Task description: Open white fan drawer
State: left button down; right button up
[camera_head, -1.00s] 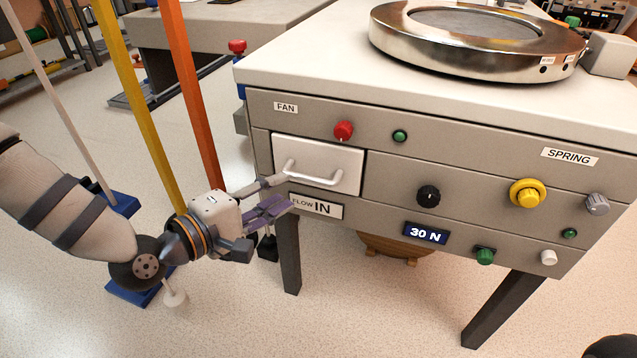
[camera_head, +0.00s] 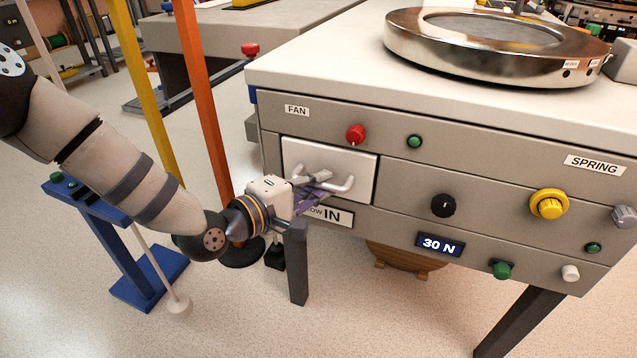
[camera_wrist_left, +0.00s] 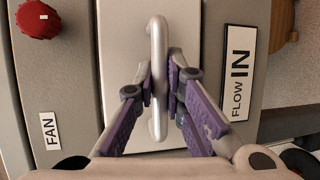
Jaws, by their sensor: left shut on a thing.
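The white fan drawer (camera_head: 360,169) sits in the grey cabinet front under the FAN label and looks flush with the panel. Its pale bar handle (camera_head: 338,186) runs across the drawer front. My left gripper (camera_head: 318,186) is at the handle, its purple-padded fingers on either side of the bar. In the left wrist view the handle (camera_wrist_left: 157,35) passes between the fingertips (camera_wrist_left: 161,88), which are shut on it. The drawer front (camera_wrist_left: 121,60) shows behind the fingers. My right gripper is not in view.
A red knob (camera_head: 356,134) and a green button (camera_head: 414,141) are above the drawer. A black knob (camera_head: 443,205) is to its right, and the FLOW IN label (camera_head: 335,216) is below. Orange (camera_head: 205,100) and yellow (camera_head: 150,90) posts stand left of the cabinet.

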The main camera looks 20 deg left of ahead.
pick_arm(q)
jog(key=s+p, duration=0.5)
jog(key=s, duration=0.7)
jog(key=shift+s+a, duration=0.2)
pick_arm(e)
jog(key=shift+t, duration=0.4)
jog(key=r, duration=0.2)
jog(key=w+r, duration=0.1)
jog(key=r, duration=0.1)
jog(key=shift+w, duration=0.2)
pick_arm(q)
jog(key=c, duration=1.7)
grip_release()
jog(key=shift+o, duration=0.2)
jog(key=v, duration=1.2)
jog(key=shift+r, duration=0.1)
